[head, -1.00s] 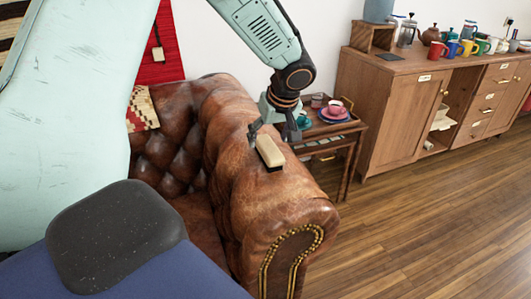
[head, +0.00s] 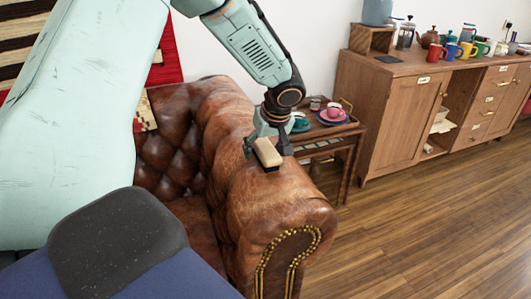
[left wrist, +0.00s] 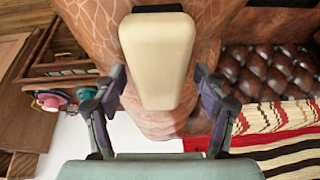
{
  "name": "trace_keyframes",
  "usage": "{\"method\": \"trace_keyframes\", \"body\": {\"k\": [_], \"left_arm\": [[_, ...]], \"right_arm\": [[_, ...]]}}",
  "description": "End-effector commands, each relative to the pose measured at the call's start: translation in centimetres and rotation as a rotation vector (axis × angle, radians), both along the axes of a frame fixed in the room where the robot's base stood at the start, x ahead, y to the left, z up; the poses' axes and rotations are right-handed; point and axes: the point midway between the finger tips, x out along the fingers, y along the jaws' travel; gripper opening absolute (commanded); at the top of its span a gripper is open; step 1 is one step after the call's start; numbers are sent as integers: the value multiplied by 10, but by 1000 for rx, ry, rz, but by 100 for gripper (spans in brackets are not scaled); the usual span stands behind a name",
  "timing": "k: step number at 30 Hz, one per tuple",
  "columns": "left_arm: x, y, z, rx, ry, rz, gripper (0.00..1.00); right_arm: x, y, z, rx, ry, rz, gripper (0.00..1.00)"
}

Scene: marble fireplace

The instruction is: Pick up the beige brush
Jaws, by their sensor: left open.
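The beige brush (head: 267,152) lies on the rounded arm of the brown leather sofa (head: 290,205), its dark bristles facing down. In the left wrist view the brush (left wrist: 157,58) fills the upper middle, its near end reaching between the fingers. My left gripper (head: 265,148) is at the brush from above, one finger on each side. The left wrist view shows its fingers (left wrist: 158,92) apart, with gaps between them and the brush. My right gripper does not show.
A wooden cabinet (head: 395,115) with several mugs stands at the right. The wooden floor (head: 430,230) in front is clear.

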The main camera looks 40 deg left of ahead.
Motion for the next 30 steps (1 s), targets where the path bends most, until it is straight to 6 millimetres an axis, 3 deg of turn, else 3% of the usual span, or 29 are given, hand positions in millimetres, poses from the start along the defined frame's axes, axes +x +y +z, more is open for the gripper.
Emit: {"method": "trace_keyframes", "body": {"k": [17, 30], "left_arm": [[1, -1, -3, 0, 0, -1, 72], [1, -1, -3, 0, 0, 0, 36]], "right_arm": [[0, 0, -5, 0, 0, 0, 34], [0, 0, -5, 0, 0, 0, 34]]}}
